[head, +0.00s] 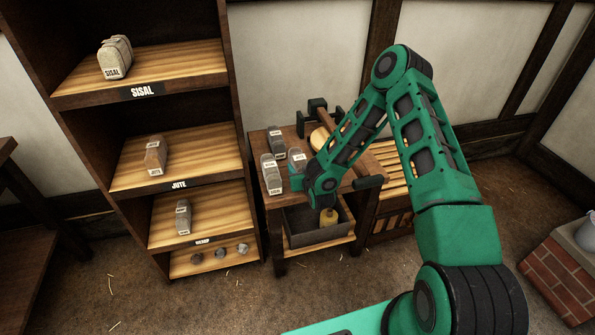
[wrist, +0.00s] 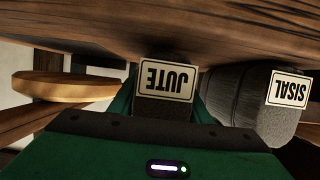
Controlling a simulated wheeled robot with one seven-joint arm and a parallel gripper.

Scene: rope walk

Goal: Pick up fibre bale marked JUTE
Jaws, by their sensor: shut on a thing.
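The bale marked JUTE (wrist: 167,80) is between the jaws of my gripper (wrist: 165,105) in the wrist view, its white label upside down in that picture. My gripper is shut on it. In the head view my gripper (head: 298,180) is at the small wooden table, and a grey bale with a white label (head: 298,158) shows right at its fingers. That label is too small to read there. I cannot tell whether the held bale touches the table top. A grey bale marked SISAL (wrist: 283,92) stands beside it in the wrist view.
Other labelled bales (head: 269,172) stand on the table (head: 256,145) at left. A grey bin (head: 300,236) with a yellow object is below. The shelf unit (head: 245,190) at left has bales on levels marked SISAL and JUTE, and one lower. A round wooden piece (wrist: 65,87) is near my gripper.

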